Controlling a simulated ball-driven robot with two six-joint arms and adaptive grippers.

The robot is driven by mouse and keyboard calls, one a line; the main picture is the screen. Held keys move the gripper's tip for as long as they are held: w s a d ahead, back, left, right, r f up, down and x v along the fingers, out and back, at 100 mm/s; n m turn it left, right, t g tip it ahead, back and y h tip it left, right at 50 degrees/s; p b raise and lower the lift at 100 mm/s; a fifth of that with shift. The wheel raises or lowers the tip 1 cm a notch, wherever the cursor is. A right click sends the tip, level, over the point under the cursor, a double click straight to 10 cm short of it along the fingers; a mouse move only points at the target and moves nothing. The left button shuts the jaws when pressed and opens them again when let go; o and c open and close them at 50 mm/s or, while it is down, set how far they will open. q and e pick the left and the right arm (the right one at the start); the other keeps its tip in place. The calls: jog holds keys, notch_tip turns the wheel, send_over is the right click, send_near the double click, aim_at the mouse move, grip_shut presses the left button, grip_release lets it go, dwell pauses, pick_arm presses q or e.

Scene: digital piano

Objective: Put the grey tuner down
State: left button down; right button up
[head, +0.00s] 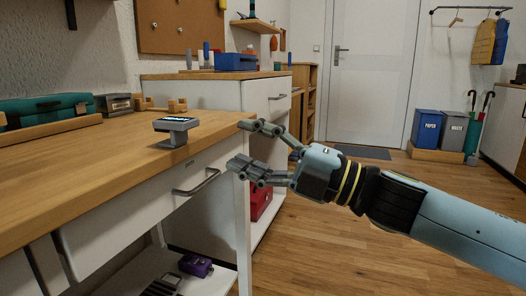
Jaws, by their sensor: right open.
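The grey tuner (175,126) is a small clip-on device with a flat, tilted head and a dark display on top. It sits at the front edge of the wooden worktop, its lower part by the edge. My right gripper (240,146) is open and empty to the right of the tuner, beside the worktop's right end. Its two fingers point left, apart from the tuner with a gap between. My left gripper is not in view.
A green case (45,110) and a small dark box (115,104) stand at the back of the worktop (75,155). A drawer handle (197,182) juts out below the tuner. The worktop's front area is clear. Open floor lies to the right.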

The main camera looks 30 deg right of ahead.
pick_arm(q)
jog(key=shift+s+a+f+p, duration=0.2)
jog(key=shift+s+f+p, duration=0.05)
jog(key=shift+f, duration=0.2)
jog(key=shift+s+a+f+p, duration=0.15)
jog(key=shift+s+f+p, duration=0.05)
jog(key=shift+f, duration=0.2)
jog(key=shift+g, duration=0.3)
